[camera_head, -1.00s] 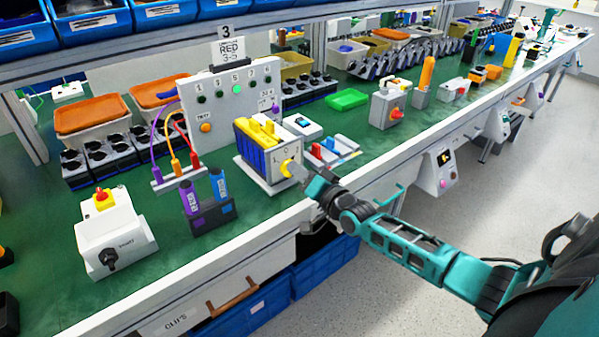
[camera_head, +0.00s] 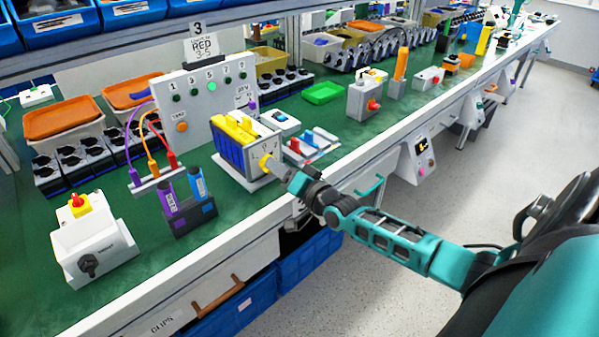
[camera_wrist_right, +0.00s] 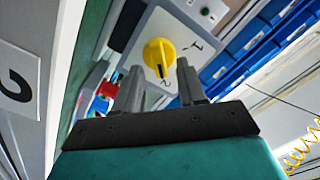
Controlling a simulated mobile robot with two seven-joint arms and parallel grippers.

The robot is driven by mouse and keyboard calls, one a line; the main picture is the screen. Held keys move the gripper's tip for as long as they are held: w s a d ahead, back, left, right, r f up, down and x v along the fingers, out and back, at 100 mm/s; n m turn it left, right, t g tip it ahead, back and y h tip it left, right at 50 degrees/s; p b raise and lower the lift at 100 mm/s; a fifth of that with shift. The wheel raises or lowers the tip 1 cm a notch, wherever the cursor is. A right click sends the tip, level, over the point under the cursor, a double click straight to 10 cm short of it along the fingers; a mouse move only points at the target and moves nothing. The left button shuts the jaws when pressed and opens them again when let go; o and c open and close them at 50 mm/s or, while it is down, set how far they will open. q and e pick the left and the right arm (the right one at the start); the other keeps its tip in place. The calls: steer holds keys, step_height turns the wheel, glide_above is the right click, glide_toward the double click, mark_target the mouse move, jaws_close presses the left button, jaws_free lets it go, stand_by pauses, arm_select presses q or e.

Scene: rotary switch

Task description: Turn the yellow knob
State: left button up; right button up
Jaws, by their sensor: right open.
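In the head view my right gripper (camera_head: 278,169) is at the knob. My left gripper is not in view.
A button panel (camera_head: 210,95) stands behind the switch box. Left of it is a holder with purple and blue cylinders (camera_head: 185,198). A small red-and-blue lever block (camera_head: 310,145) sits close on the right. The bench's front edge (camera_head: 235,225) runs below my right arm.

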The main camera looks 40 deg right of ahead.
steer(key=s+d+p, duration=0.1)
steer(key=s, duration=1.1)
steer(key=s+a+f+n+g, duration=0.3)
steer(key=s+a+f+n, duration=0.2)
steer(key=a, duration=0.4)
steer(key=s+a+f+n+g, duration=0.4)
steer(key=s+a+f+n, duration=0.1)
steer(key=a, duration=0.5)
steer(key=shift+s+f+n, duration=0.4)
steer(key=shift+s+f, duration=0.45)
steer(key=shift+s, duration=0.35)
